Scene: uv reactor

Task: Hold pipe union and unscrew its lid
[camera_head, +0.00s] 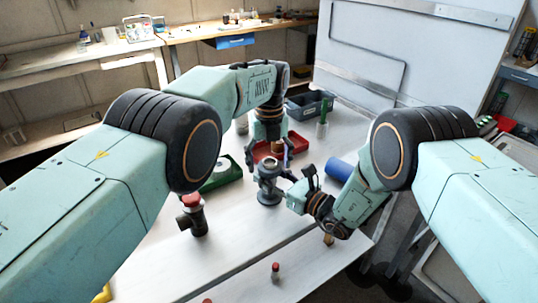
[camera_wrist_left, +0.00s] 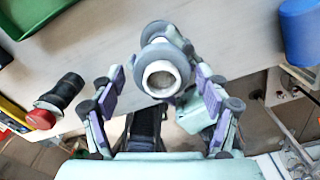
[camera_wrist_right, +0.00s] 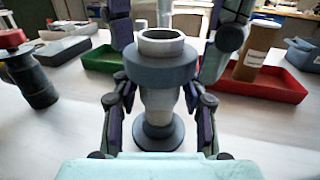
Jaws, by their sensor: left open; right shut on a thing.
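The pipe union (camera_head: 268,184) stands upright on the table in front of me, a grey body on a round dark base. Its top is a wide dark-grey collar (camera_wrist_right: 150,67) around a pale open tube, clear in the right wrist view. My right gripper (camera_head: 288,190) is shut on the body below the collar, one finger on each side. My left gripper (camera_wrist_left: 160,78) is open above the union, pointing down with its fingers apart on either side of the top. Whether its fingers touch the collar I cannot tell.
A dark fitting with a red cap (camera_head: 194,217) stands at the left. A green tray (camera_wrist_right: 100,60) and a red tray (camera_wrist_right: 275,88) lie behind the union. A blue cylinder (camera_head: 338,169) lies at the right. The table front is mostly clear, with small red-topped pieces (camera_head: 275,270).

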